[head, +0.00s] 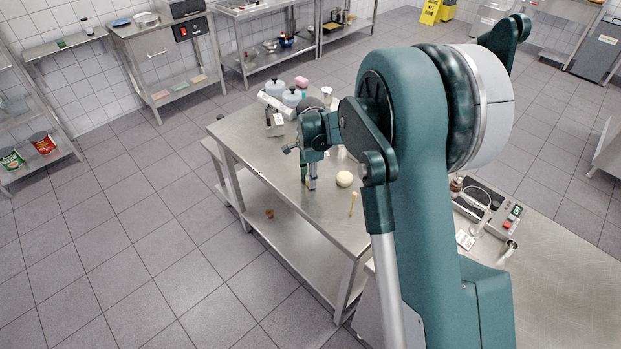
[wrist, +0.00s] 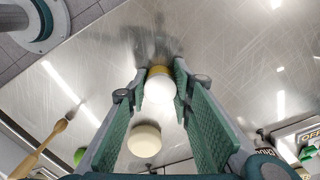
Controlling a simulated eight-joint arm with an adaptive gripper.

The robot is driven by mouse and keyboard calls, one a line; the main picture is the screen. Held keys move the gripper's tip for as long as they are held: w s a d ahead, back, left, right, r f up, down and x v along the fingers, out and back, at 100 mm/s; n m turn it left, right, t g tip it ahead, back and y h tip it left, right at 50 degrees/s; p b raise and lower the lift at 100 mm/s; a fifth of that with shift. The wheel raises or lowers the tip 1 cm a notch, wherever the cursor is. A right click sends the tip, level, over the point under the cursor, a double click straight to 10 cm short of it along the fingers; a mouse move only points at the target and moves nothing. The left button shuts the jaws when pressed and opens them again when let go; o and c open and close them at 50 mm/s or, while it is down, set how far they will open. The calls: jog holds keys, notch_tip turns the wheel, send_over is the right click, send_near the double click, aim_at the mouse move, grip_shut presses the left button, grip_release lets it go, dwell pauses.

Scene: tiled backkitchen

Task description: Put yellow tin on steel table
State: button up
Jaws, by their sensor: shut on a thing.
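My gripper (head: 309,186) is low over the steel table (head: 255,155), its fingers pointing down. In the wrist view my gripper (wrist: 160,80) is shut on the yellow tin (wrist: 159,71), which has a yellow side and a bright white end and sits between the fingertips. The scratched steel table top (wrist: 230,60) lies below it, with a dark reflection or shadow beside the tin. I cannot tell whether the tin touches the table. In the head view the fingers mostly hide the tin.
A cream round thing (head: 344,179) and a wooden utensil (head: 352,203) lie close right of my gripper. The table's left front is clear.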

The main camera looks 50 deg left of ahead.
jog(key=o, duration=0.9)
jog(key=shift+r, duration=0.2)
notch_tip(320, 180, up, 12)
jog(key=shift+f, duration=0.1)
dwell(0.6)
dwell(0.4)
